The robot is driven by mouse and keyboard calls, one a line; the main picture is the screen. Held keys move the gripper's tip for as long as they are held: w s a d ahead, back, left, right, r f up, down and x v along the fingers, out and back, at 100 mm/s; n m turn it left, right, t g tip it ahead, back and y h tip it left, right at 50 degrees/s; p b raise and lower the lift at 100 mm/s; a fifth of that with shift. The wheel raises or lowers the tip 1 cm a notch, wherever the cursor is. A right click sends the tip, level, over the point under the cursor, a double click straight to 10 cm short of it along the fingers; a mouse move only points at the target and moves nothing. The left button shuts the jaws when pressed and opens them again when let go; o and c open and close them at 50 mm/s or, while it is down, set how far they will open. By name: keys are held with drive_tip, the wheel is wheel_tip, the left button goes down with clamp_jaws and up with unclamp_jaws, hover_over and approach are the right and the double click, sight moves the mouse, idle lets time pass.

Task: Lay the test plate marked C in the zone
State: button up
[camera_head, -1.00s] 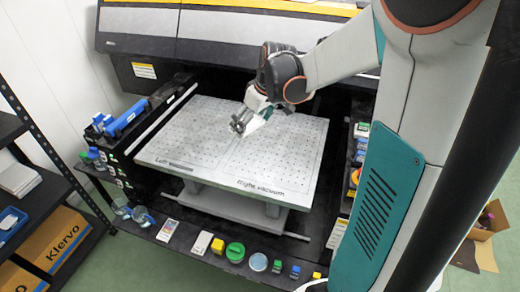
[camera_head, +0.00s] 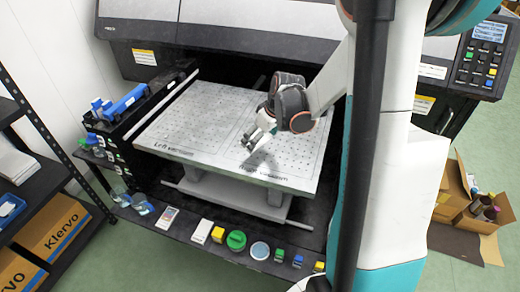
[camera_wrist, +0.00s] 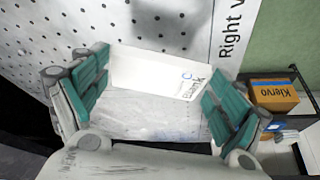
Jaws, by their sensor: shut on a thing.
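A white test plate marked with a blue C and the word Blank (camera_wrist: 150,68) is held between the teal fingers of my gripper (camera_wrist: 155,88) in the wrist view. In the head view my gripper (camera_head: 257,138) is over the front right half of the perforated white table, above the printed words Right vacuum. The plate is hard to make out there, and a dark shadow lies on the table below the gripper. The perforated table (camera_head: 205,115) also carries the words Left vacuum at its front left. I cannot tell whether the plate touches the table.
A front ledge holds a green round lid (camera_head: 236,240), a blue-rimmed dish (camera_head: 260,250), a yellow block (camera_head: 218,234) and other small items. A black rack with a blue tool (camera_head: 122,103) borders the table's left. A carton of bottles (camera_head: 478,205) stands at right. The table's left half is clear.

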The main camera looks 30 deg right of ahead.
sight(262, 143)
drive_tip(key=shift+f+b, duration=0.75)
drive_tip(key=shift+f, duration=1.35)
drive_tip(key=shift+f, duration=0.2)
drive_tip(key=o, duration=1.2)
drive_tip(key=shift+r, duration=0.15)
drive_tip(key=p+v, duration=0.4)
drive_tip(key=v, duration=0.8)
